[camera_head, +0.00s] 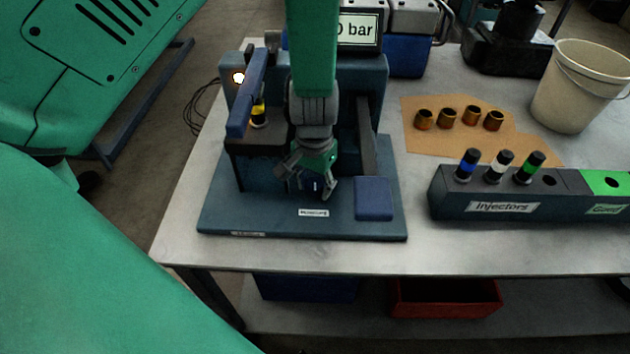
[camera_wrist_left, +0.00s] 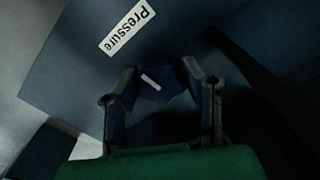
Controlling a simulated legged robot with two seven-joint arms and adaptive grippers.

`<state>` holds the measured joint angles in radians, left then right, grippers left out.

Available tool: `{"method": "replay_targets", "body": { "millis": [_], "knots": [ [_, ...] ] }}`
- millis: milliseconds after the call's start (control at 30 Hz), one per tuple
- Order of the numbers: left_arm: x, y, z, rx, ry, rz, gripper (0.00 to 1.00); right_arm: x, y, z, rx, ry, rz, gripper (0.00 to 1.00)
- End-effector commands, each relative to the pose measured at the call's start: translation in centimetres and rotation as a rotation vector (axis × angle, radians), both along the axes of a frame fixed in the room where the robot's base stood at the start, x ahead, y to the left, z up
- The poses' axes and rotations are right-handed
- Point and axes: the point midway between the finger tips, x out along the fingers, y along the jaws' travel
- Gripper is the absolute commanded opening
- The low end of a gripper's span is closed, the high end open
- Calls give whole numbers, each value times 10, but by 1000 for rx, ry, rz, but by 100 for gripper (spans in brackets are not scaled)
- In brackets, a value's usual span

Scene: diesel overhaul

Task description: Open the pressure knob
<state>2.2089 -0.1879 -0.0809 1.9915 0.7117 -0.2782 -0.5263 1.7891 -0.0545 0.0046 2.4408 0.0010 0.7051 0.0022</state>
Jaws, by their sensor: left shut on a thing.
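The pressure knob (camera_head: 314,185) is a small dark blue knob with a white mark, low on the front of the dark blue test stand (camera_head: 220,212). In the left wrist view the knob (camera_wrist_left: 155,82) sits between the two fingers, with a white "Pressure" label (camera_wrist_left: 128,28) beside it. My left gripper (camera_head: 310,192) reaches down from above and is shut on the knob. The gripper hides part of the knob in the head view. The display (camera_head: 357,29) behind my arm reads "0 bar", partly covered. My right gripper is not in view.
A blue lever (camera_head: 247,92) and an injector with a yellow band (camera_head: 258,113) stand left of my arm. A blue block (camera_head: 374,198) lies right of the gripper. The injector rack (camera_head: 455,205), brass sleeves (camera_head: 447,118) and a white bucket (camera_head: 572,95) stand further right.

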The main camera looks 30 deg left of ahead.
Motion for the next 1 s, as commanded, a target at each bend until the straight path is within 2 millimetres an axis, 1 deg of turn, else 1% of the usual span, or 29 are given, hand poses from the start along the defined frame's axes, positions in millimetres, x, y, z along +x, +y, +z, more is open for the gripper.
{"method": "replay_targets", "body": {
  "millis": [33, 400, 1000],
  "knots": [
    [-1, 0, 2, 2, 3, 31, 8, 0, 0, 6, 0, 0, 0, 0],
    [-1, -1, 2, 3, 5, 359, 8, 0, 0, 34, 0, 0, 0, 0],
    [0, -1, 2, 4, 3, 930, 8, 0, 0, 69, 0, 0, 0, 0]
  ]
}}
